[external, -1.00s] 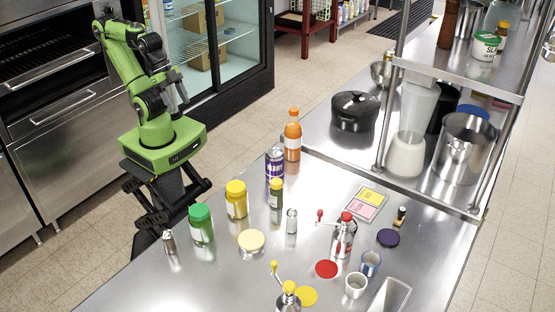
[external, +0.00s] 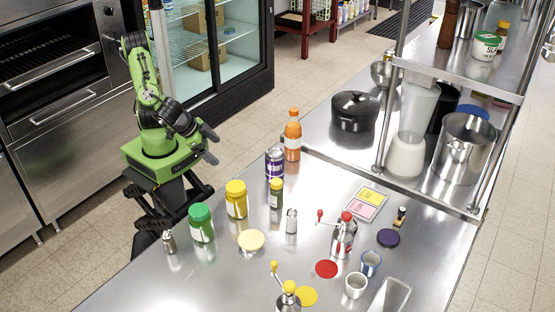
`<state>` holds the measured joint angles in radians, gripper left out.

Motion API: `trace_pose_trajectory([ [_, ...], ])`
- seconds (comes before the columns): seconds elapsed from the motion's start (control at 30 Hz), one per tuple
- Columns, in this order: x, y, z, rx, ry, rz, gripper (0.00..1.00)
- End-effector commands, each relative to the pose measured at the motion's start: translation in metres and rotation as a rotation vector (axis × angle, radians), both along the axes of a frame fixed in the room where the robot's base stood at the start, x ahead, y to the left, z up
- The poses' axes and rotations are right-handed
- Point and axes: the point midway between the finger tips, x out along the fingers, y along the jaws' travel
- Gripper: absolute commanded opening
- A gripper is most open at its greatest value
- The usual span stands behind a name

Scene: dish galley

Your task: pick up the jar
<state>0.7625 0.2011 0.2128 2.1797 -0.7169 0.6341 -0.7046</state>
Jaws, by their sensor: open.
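Several jars stand upright on the steel table (external: 140,285). A jar with a green lid (external: 201,224) is at the left. A larger jar with a yellow lid (external: 236,201) is to its right, and a slim jar with a yellow lid (external: 276,194) is further right. The picture does not show which one the task means. My gripper (external: 213,146) is open and empty, in the air beyond the table's far left edge. It appears above and behind the jars, apart from them.
A shaker (external: 169,242), a purple can (external: 275,165) and an orange bottle (external: 292,137) stand near the jars. A pale yellow round container (external: 251,241) is in front. Red-topped (external: 342,240) and yellow-topped (external: 289,297) dispensers stand to the right. The front left of the table is clear.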

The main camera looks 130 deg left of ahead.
Motion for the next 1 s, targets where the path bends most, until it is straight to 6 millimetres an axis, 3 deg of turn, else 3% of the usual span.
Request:
trace_pose_trajectory([
  [0.03,0.013,-0.017,-0.021,0.095,-0.049,0.015,0.92],
  [0.2,0.043,-0.079,-0.046,0.370,-0.410,0.029,0.92],
  [0.3,0.045,-0.125,-0.049,0.457,-0.662,-0.028,0.92],
  [0.43,0.039,-0.161,-0.046,0.487,-0.863,-0.089,0.92],
  [0.57,0.043,-0.163,-0.043,0.490,-0.910,-0.099,0.92],
  [0.83,0.093,-0.118,-0.044,0.492,-0.904,-0.095,0.92],
  [1.0,0.115,-0.100,-0.044,0.490,-0.903,-0.097,0.92],
])
